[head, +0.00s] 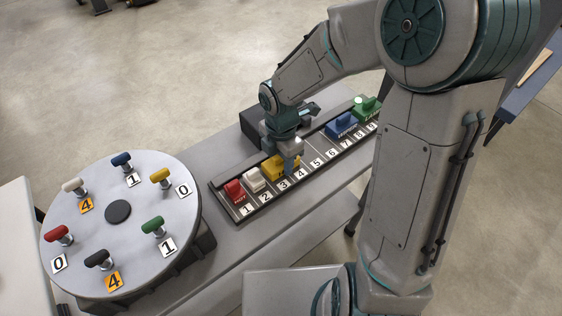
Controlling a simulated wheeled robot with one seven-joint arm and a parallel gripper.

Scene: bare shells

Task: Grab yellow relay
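The yellow relay (274,167) sits in the long dark numbered rack (264,205), by the labels 3 and 4. My gripper (290,163) points down at the yellow relay, and a fingertip overlaps its right part in the head view. The fingers are small here and partly hide the relay. I cannot tell whether they are open or shut, or whether they touch it. The relay appears to be still seated in the rack.
A red relay (234,190) and a white relay (253,178) stand left of the yellow one; blue (341,125) and green (365,108) relays stand farther right. A round disc (119,245) with several coloured knobs and number cards is at left. A dark box (252,122) lies behind the rack.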

